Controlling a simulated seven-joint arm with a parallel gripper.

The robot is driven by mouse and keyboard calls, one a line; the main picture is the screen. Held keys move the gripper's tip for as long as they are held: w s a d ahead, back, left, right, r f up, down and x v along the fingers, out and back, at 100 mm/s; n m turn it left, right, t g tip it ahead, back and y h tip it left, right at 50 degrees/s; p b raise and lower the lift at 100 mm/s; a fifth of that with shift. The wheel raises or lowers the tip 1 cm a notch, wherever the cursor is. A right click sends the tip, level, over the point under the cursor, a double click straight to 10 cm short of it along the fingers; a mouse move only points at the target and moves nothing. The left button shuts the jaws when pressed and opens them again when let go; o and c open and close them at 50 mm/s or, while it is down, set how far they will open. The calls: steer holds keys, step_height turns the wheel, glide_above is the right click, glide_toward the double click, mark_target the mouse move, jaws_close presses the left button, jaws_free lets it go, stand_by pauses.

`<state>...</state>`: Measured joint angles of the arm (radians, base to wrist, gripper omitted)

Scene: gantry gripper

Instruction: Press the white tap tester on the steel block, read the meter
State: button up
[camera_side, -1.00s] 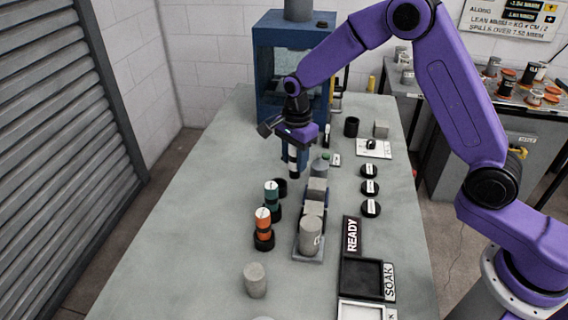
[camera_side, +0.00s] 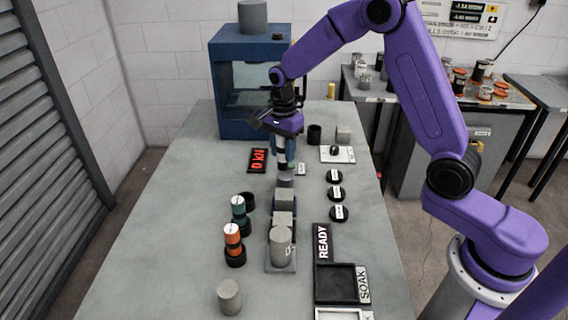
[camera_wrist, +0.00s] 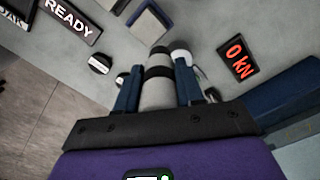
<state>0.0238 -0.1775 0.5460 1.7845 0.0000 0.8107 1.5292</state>
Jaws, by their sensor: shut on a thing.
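My gripper (camera_side: 283,140) is shut on a white tester with black bands (camera_side: 281,156), held roughly upright. In the wrist view, the tester (camera_wrist: 158,88) sits between the two blue fingers of my gripper (camera_wrist: 158,98). Its lower end is just above or touching a grey round piece (camera_side: 285,181); I cannot tell which. Grey blocks (camera_side: 284,197) stand in a row in front of it, and which is the steel block is unclear. The meter (camera_side: 258,160) has red digits, which read 0 kN in the wrist view (camera_wrist: 237,60).
A blue press (camera_side: 228,80) stands behind. Green (camera_side: 239,208) and orange (camera_side: 232,236) banded pieces stand left of the row. Several black discs (camera_side: 335,194) and the READY sign (camera_side: 322,242) lie right. A grey cylinder (camera_side: 229,296) stands front left. The table's left side is clear.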

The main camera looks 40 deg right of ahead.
steer(key=shift+w+d+f, duration=0.7)
steer(key=shift+d+f, duration=0.1)
steer(key=shift+f, duration=0.35)
steer(key=shift+w+d+f, duration=0.7)
steer(key=shift+d+f, duration=0.15)
steer(key=shift+f, duration=0.25)
steer(key=shift+w+d+f, duration=0.7)
steer(key=shift+d+f, duration=0.1)
steer(key=shift+f, duration=0.35)
steer(key=shift+f, duration=0.55)
steer(key=shift+r, duration=0.1)
step_height(320, 180, up, 7)
stand_by(0.4)
stand_by(1.3)
